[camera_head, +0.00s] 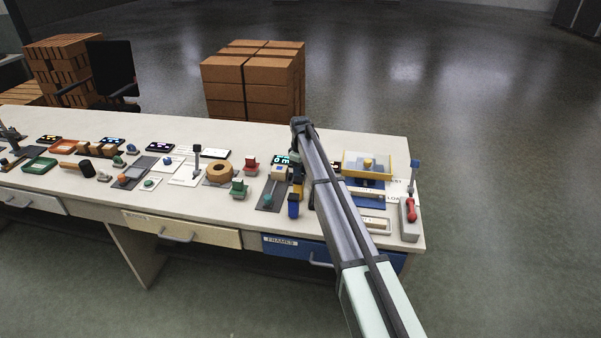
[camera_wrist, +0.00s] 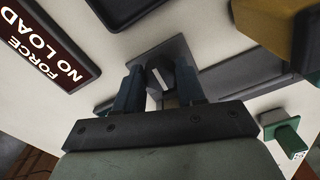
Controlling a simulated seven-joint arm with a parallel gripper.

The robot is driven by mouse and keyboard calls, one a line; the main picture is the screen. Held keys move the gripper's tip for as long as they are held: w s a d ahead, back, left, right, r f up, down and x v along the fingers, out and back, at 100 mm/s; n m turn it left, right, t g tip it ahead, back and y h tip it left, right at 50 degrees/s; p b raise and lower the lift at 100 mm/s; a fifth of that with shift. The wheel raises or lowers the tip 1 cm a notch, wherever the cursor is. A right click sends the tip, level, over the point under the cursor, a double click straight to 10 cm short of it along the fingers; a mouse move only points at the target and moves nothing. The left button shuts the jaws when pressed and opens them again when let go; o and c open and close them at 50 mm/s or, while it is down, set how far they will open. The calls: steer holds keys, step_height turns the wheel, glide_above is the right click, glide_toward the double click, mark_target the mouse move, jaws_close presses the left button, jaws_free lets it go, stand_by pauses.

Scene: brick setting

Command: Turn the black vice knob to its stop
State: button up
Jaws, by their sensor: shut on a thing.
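The black knob (camera_wrist: 157,74), with a pale stripe on its face, stands on a dark grey square plate in the wrist view. My gripper (camera_wrist: 160,86) has its two dark blue fingers on either side of the knob and is shut on it. The fingers hide part of the knob's sides. In the head view my arm reaches in from the lower right over the right part of the bench; the knob is hidden there behind my arm and wrist.
A dark display (camera_wrist: 45,42) reading "FORCE NO LOAD" lies close at the left. A green block (camera_wrist: 284,138) and a yellow-brown body (camera_wrist: 285,30) stand at the right. On the bench (camera_head: 404,150), a yellow-framed device (camera_head: 385,160) and a red-handled tool (camera_head: 410,210) are right of my arm.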

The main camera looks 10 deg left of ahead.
stand_by(0.3)
steer(key=o, duration=1.1)
steer(key=shift+c, duration=0.2)
steer(key=shift+r, duration=0.1)
step_height(320, 180, up, 14)
steer(key=shift+f, duration=0.2)
